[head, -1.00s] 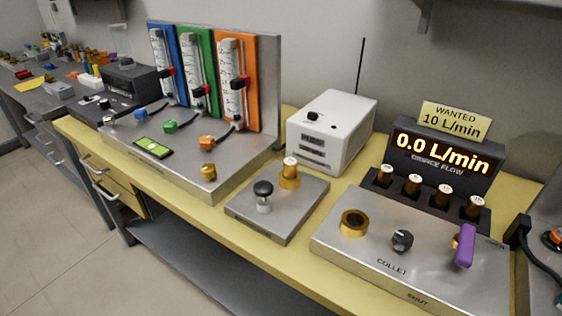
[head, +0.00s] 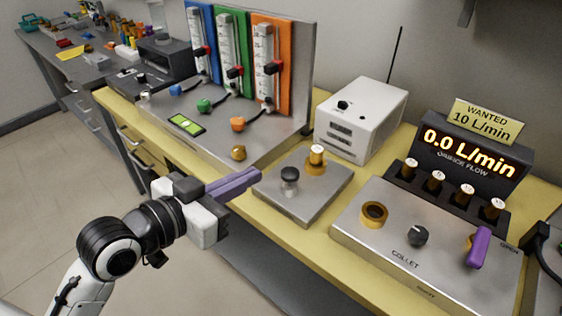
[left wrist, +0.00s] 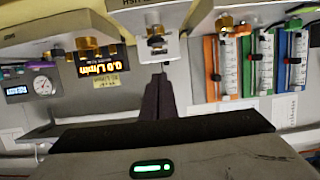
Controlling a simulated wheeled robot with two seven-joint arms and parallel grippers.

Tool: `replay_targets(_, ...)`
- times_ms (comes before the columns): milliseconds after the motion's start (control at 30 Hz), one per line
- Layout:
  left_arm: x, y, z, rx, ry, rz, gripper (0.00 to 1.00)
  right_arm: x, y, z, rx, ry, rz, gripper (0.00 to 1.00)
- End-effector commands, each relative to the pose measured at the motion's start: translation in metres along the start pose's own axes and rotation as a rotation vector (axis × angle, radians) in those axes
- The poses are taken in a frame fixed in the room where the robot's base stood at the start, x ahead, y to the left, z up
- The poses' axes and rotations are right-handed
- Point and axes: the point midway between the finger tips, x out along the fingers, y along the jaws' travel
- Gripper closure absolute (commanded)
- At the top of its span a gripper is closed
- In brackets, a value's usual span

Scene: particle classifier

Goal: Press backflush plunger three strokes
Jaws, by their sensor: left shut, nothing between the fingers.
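The plunger (head: 290,178), a dark round cap on a pale metal stem, stands upright on a small metal plate (head: 305,205). A brass fitting with a white top (head: 316,158) stands behind it on the same plate. My left gripper (head: 254,174) is shut and empty, its purple-grey fingers pointing right toward the plunger from the bench's front edge. The fingertips look apart from the plunger; their height against it is hard to judge. In the left wrist view, the shut fingers (left wrist: 158,95) point at the small plate, shown upside down. My right gripper is not in view.
At left stands a metal base (head: 200,140) with blue, green and orange flow meters. At right, a collet box (head: 370,250) carries a purple lever (head: 479,247) and a display reading 0.0 L/min (head: 457,150). A white box (head: 360,118) stands behind the plate.

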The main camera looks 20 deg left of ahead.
Motion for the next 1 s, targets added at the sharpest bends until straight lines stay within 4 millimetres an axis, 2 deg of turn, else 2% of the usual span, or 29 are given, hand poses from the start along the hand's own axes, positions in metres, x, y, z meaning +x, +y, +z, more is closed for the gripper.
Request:
replay_targets(33, -0.003, 0.001, -0.011, 0.01, 0.014, 0.006, 1.0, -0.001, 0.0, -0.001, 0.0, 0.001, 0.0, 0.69)
replay_targets(100, -0.004, 0.002, -0.015, 0.013, 0.02, 0.01, 1.0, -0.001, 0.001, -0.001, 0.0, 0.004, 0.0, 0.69)
replay_targets(367, -0.004, 0.002, -0.013, 0.012, 0.019, 0.009, 1.0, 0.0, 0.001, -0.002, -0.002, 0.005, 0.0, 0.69)
replay_targets(533, 0.006, 0.001, -0.011, 0.011, 0.021, 0.007, 1.0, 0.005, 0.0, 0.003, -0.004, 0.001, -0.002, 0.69)
replay_targets(667, 0.023, 0.002, -0.012, 0.01, 0.024, 0.009, 1.0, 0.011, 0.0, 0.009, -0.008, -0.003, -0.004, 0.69)
replay_targets(1000, 0.095, 0.003, -0.016, 0.008, 0.019, 0.009, 1.0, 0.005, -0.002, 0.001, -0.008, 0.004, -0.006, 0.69)
